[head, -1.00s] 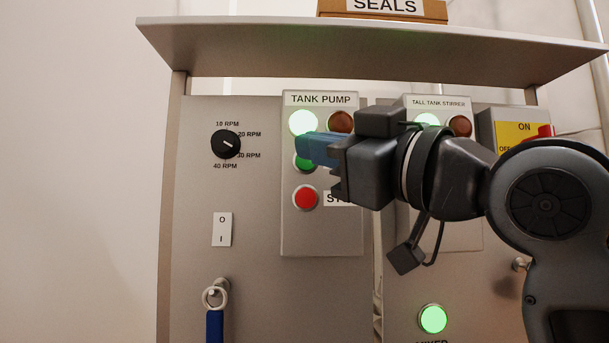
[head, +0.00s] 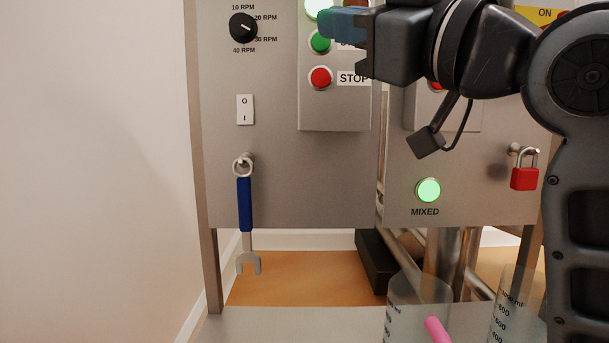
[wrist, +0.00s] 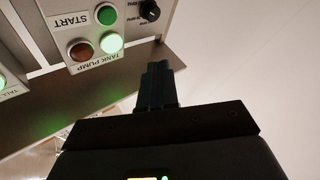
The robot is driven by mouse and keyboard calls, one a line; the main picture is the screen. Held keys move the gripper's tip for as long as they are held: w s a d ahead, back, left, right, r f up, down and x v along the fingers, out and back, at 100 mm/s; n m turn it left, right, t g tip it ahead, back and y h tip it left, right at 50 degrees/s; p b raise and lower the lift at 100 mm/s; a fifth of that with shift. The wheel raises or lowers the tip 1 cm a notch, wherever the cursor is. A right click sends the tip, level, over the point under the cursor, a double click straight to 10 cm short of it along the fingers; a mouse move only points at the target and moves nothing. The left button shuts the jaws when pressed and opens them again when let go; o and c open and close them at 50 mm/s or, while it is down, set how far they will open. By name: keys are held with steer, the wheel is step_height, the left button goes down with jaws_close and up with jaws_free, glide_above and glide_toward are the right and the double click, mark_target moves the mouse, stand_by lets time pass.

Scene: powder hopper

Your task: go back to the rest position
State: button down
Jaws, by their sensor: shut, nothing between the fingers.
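My gripper (head: 324,22) is at the top of the head view, in front of the tank pump box (head: 335,112). Its blue fingers are together and hold nothing. They cover part of the box's upper area. The green start button (head: 320,41) shows just below the fingers, and the red stop button (head: 320,77) is lower. In the wrist view the closed fingers (wrist: 158,72) point up past the tank pump box (wrist: 85,33), which appears upside down with a lit green lamp (wrist: 111,43). I cannot tell whether the fingertips touch anything.
A black dial (head: 243,28) and a white switch (head: 245,109) are on the left panel. A blue-handled wrench (head: 245,205) hangs below. A lit green MIXED lamp (head: 428,190) and a red padlock (head: 524,178) are at right. Clear beakers (head: 405,305) and a pink object (head: 437,330) stand lower down.

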steer(key=d+f+m+t+h, duration=0.2)
steer(key=d+f+m+h, duration=0.15)
steer(key=f, duration=0.65)
steer(key=d+f+m+t+h, duration=0.15)
steer(key=f+m, duration=0.35)
steer(key=f, duration=0.5)
steer(key=s+d+f+m+h, duration=0.2)
steer(key=s+d+f+h, duration=0.1)
steer(key=f, duration=0.4)
steer(key=s+d+f+m+h, duration=0.2)
steer(key=s+f+m, duration=0.15)
steer(key=f, duration=0.45)
steer(key=s+d+f+g+h, duration=0.3)
steer(key=s+d+f+h, duration=0.1)
steer(key=s+f, duration=0.95)
steer(key=s+d+g, duration=0.1)
steer(key=s, duration=0.8)
steer(key=s+d, duration=0.2)
steer(key=s, duration=0.8)
steer(key=shift+d+n+g, duration=0.25)
steer(key=shift+n+g, duration=0.05)
steer(key=shift+g, duration=0.05)
steer(key=shift+s, duration=0.1)
